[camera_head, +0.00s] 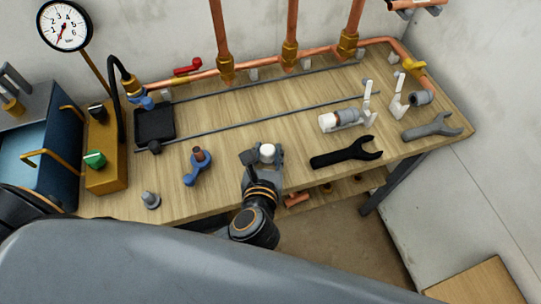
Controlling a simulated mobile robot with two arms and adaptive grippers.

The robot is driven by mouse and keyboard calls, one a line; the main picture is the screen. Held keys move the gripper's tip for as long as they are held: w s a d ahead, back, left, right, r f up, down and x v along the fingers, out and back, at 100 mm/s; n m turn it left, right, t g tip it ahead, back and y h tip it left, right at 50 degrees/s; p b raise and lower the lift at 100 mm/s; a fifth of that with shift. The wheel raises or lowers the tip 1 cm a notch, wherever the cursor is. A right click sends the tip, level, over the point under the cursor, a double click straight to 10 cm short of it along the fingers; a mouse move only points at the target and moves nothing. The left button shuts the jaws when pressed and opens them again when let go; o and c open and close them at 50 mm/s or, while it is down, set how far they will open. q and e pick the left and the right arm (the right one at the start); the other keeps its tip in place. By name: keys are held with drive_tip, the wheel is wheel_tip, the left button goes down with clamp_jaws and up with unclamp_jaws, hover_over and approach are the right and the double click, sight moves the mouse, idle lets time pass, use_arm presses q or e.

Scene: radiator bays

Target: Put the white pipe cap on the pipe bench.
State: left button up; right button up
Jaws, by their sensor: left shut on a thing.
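My left gripper (265,158) is shut on the white pipe cap (267,150), whose rounded top shows between the fingers. The gripper and cap are over the front middle part of the wooden pipe bench (225,150). I cannot tell whether the cap touches the bench top or is a little above it. The lower part of the cap is hidden by the fingers. My right gripper is not in view.
A black wrench (345,153) lies just right of the gripper. A blue-handled valve (197,168) stands to its left. White and grey fittings (342,119) stand at the right, with a grey wrench (432,127). Copper pipes (290,30) rise along the back. Bare wood lies behind the gripper.

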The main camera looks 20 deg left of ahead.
use_arm(q)
drive_tip(key=shift+d, duration=0.15)
drive_tip(key=shift+a+f, duration=0.15)
drive_tip(key=shift+a, duration=0.05)
drive_tip(key=o, duration=0.9)
drive_tip(key=shift+d, duration=0.1)
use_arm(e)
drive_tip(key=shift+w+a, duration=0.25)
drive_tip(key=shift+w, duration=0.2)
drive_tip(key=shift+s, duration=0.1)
use_arm(q)
drive_tip(key=shift+s+r, duration=0.2)
drive_tip(key=shift+r, duration=0.05)
drive_tip(key=shift+p+v, duration=1.1)
drive_tip(key=shift+v, duration=4.75)
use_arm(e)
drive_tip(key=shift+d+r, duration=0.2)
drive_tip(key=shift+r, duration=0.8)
